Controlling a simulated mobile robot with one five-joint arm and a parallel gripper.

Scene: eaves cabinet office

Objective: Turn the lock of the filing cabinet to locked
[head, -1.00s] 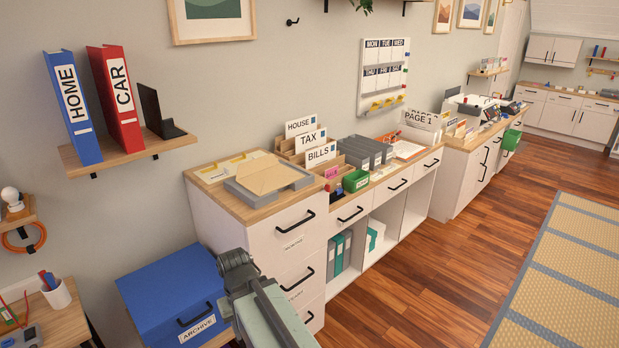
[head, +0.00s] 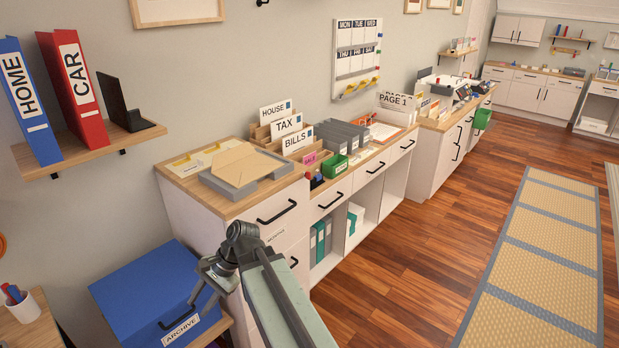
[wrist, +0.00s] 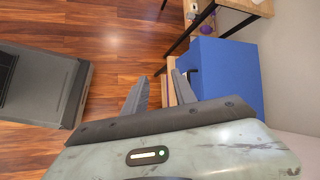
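The filing cabinet (head: 236,222) is the white drawer unit with a wooden top, left of centre in the head view. Its upper drawer has a black bar handle (head: 277,212); my arm covers much of the lower front. I cannot make out the lock or its position. My gripper (wrist: 159,76) shows in the wrist view with its two fingers apart and nothing between them. In the head view it hangs at the end of my arm, in front of the cabinet's lower left and beside the blue archive box (head: 140,283).
The archive box also shows in the wrist view (wrist: 228,75), just right of the fingers. A grey tray (head: 231,184) lies on the cabinet top. A shelf with binders (head: 80,147) is on the wall at left.

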